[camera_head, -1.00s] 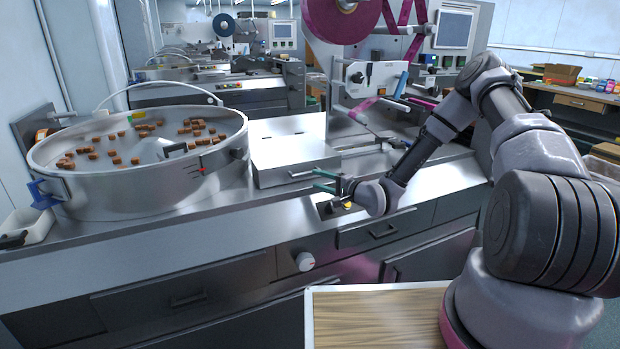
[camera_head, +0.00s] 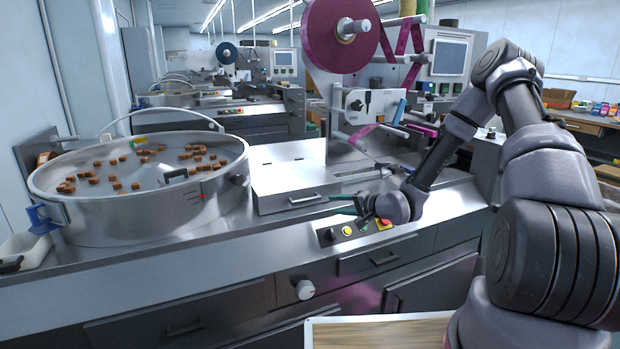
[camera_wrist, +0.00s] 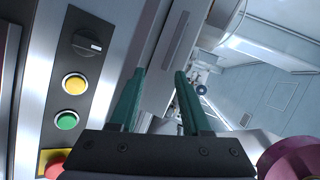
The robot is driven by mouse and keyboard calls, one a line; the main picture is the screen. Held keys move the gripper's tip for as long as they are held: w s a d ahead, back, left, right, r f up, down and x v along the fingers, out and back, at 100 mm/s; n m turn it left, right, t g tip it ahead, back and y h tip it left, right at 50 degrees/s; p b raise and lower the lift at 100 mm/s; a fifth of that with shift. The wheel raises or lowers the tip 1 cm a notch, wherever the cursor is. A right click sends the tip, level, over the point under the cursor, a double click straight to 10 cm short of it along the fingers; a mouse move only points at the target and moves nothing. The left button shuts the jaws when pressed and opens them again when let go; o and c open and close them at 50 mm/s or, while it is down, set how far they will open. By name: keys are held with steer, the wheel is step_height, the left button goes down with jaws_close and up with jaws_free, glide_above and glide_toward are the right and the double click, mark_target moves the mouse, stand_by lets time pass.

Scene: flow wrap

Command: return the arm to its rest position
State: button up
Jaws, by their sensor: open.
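My gripper (camera_head: 340,204) is open and empty, held above the front of the steel machine counter (camera_head: 150,272). In the head view its fingers point left, just above the button panel (camera_head: 352,232) and right of the metal box with a handle (camera_head: 302,190). In the wrist view my gripper (camera_wrist: 158,100) shows two green fingers standing apart with nothing between them. The wrist view also shows a black knob (camera_wrist: 90,44), a yellow button (camera_wrist: 75,84), a green button (camera_wrist: 67,121) and a red button (camera_wrist: 57,168) on the left.
A round steel bowl (camera_head: 120,222) with several brown pieces stands on the left of the counter. A wrapping machine with a magenta film roll (camera_head: 318,35) and a screen (camera_head: 449,57) stands behind my arm. A wood-topped surface (camera_head: 385,333) is at the front.

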steer(key=s+d+r+n+g+h, duration=0.1)
steer(key=s+d+r+h, duration=0.2)
steer(key=d+r, duration=0.35)
steer(key=s+d+r+n+h, duration=0.1)
steer(key=s+d+r+h, duration=0.15)
steer(key=r, duration=0.65)
steer(key=s+d+r+n+g+h, duration=0.1)
steer(key=s+d+r+h, duration=0.25)
steer(key=d+r, duration=0.35)
steer(key=s+r, duration=0.4)
steer(key=s, duration=0.3)
steer(key=s+a+r, duration=0.1)
steer(key=s+r, duration=0.4)
steer(key=s, duration=0.3)
steer(key=s+a+r+g+y, duration=0.1)
steer(key=s+r, duration=0.4)
steer(key=s, duration=0.2)
steer(key=shift+s+a, duration=0.15)
steer(key=shift+s, duration=0.2)
